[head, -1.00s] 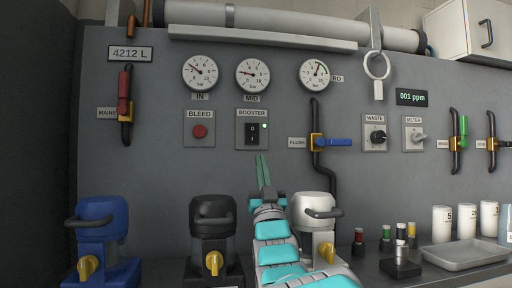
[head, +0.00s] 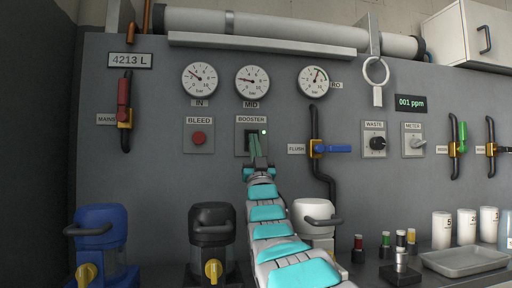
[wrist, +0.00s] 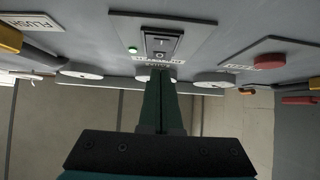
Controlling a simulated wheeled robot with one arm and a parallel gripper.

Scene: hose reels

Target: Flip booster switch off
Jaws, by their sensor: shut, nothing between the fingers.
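The booster switch (wrist: 161,44) is a black rocker marked I and O on a grey plate (wrist: 199,24) under the BOOSTER label. In the wrist view the picture is upside down, and a green light (wrist: 132,50) glows beside the rocker. The light also shows lit in the head view (head: 264,132). My gripper (wrist: 160,72) is shut and empty, its dark green fingers together. In the head view my gripper (head: 251,136) covers much of the rocker.
The red BLEED button (head: 199,138) is left of the booster plate. The blue FLUSH lever (head: 333,149) and black WASTE knob (head: 377,143) are to the right. Gauges (head: 252,82) hang above. Blue (head: 101,237), black (head: 212,222) and white (head: 315,213) pump units stand below.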

